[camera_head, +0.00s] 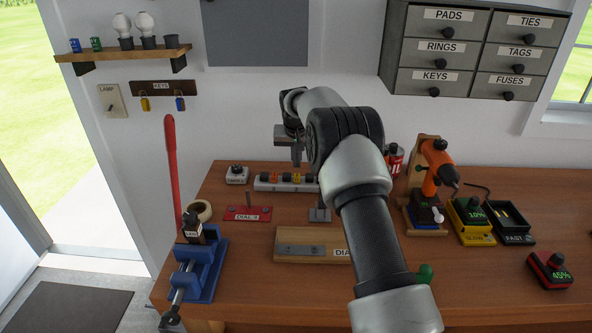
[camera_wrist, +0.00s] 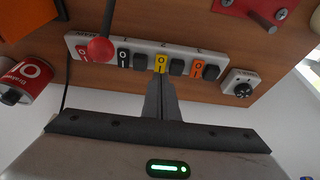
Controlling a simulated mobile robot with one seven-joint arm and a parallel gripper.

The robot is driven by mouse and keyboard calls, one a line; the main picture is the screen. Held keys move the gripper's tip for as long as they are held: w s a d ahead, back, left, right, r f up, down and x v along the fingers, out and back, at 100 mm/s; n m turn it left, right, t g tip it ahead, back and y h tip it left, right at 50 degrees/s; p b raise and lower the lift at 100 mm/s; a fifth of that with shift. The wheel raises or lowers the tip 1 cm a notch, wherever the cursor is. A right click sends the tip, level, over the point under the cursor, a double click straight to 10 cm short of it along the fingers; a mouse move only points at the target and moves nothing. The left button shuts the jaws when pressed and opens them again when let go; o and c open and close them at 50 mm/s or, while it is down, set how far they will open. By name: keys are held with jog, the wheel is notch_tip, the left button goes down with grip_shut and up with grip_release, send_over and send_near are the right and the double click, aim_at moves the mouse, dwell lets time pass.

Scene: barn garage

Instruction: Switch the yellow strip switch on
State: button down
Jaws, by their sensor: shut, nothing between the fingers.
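A white power strip (camera_head: 262,182) lies at the back of the bench; it also shows in the wrist view (camera_wrist: 215,63). My gripper (camera_wrist: 160,78) is shut and empty. Its fingertips are just in front of the yellow plate and overlap its edge in the wrist view; I cannot tell whether they touch. In the head view my gripper (camera_head: 297,162) is above the strip, and my arm hides the strip's right end.
A red ball knob (camera_wrist: 100,49) on a rod stands before one end of the strip. A white box with a black knob (camera_head: 237,175) is left of the strip. A red dial plate (camera_head: 262,214) lies in front.

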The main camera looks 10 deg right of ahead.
jog(key=v, duration=0.7)
jog(key=shift+r+b, duration=0.25)
jog(key=shift+b, duration=0.05)
jog(key=shift+s, duration=0.1)
